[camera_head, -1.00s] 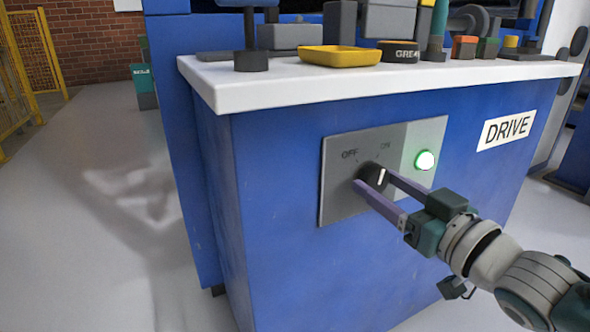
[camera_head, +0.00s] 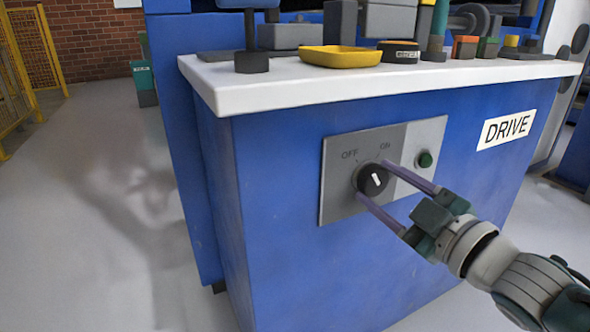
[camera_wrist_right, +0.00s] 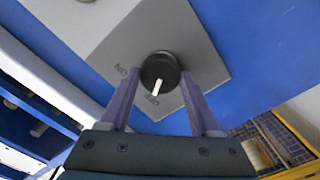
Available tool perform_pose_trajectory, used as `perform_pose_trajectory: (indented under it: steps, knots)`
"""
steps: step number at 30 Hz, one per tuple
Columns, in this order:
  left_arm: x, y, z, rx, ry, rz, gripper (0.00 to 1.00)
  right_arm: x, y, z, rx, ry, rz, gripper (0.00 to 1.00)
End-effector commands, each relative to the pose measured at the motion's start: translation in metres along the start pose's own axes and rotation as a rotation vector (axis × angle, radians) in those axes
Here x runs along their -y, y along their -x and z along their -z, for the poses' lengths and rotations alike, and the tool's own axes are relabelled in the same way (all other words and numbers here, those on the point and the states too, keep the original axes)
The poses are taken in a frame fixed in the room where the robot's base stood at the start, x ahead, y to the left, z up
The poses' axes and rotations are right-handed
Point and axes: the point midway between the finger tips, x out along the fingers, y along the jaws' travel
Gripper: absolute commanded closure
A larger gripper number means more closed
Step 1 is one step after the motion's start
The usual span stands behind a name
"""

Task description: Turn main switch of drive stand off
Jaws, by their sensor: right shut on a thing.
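The main switch is a round black knob (camera_head: 372,179) on a grey plate (camera_head: 340,200) on the front of the blue drive stand (camera_head: 290,210). Its white pointer tilts toward the OFF label (camera_head: 349,154), left of the ON label (camera_head: 385,146). In the right wrist view the pointer of the knob (camera_wrist_right: 160,66) is toward the OFF label (camera_wrist_right: 152,100). The green lamp (camera_head: 425,159) right of the knob is dark. My right gripper (camera_head: 374,180) is shut on the knob, one finger on each side; it also shows in the right wrist view (camera_wrist_right: 158,88). My left gripper is out of view.
The white top (camera_head: 300,90) of the stand overhangs the switch plate. It carries a yellow tray (camera_head: 340,58) and several other items. A DRIVE sign (camera_head: 507,130) is at the right of the front. Open floor (camera_head: 100,220) is on the left.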

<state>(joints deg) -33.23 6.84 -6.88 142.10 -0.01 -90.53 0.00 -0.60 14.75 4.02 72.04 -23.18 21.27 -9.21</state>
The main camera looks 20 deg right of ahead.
Motion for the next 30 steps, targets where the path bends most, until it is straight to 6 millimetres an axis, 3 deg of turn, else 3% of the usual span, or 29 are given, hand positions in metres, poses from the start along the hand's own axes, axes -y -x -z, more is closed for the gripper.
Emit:
perform_pose_trajectory:
  steps: [19, 20, 27, 30]
  knots:
    - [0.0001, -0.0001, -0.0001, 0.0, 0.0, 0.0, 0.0, 0.0003, 0.0001, -0.0002, 0.001, 0.054, 0.001, 0.92]
    - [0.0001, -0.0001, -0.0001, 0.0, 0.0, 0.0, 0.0, 0.0003, 0.0001, -0.0002, 0.001, 0.054, 0.001, 0.34]
    - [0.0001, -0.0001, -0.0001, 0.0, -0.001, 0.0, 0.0, 0.0002, 0.0001, -0.0001, 0.0, 0.051, 0.0, 0.07]
    - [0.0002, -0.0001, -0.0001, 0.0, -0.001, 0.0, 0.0, 0.0001, 0.0001, -0.0001, 0.0, 0.051, 0.0, 0.06]
